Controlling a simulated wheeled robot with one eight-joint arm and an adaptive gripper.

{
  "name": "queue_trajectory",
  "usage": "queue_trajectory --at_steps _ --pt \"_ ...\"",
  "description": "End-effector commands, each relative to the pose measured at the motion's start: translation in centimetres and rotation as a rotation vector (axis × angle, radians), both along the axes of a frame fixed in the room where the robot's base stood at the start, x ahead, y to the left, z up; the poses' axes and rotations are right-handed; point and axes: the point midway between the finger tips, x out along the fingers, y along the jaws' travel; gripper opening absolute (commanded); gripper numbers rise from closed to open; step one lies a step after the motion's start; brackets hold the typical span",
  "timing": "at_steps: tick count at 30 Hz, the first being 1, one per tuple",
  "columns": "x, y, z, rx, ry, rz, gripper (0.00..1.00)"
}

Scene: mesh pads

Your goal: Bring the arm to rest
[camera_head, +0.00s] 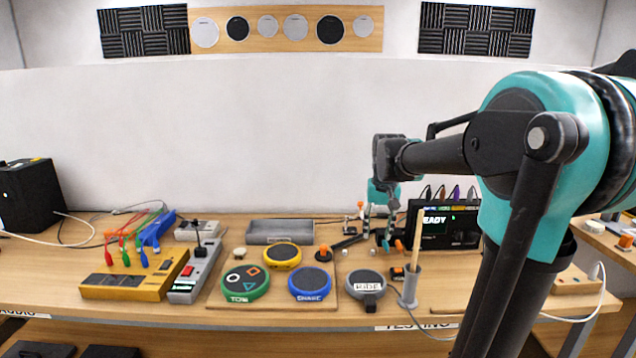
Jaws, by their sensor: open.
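My arm enters from the right, with large teal joints and black links, and reaches left over the bench. Its wrist bends downward near the middle of the picture. My gripper (379,230) hangs below the wrist, with its fingers apart and nothing seen between them.
Green (245,282), blue (309,283), yellow (281,256) and grey (366,283) pads sit on the wooden bench (60,272). A yellow box (134,282) with clip leads is left. A black module (451,226) and a holder with a stick (411,286) stand right.

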Motion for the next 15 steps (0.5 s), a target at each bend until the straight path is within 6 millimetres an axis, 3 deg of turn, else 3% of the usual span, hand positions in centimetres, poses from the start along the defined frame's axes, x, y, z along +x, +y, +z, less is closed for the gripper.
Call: queue_trajectory --at_steps 9,12,15 --pt "-13.8 -1.7 -13.6 -0.021 -0.157 0.06 0.41" --pt "-17.2 -2.0 -16.4 -0.029 -0.192 0.075 0.41" --pt "-19.4 -2.1 -18.1 -0.033 -0.215 0.083 0.41"
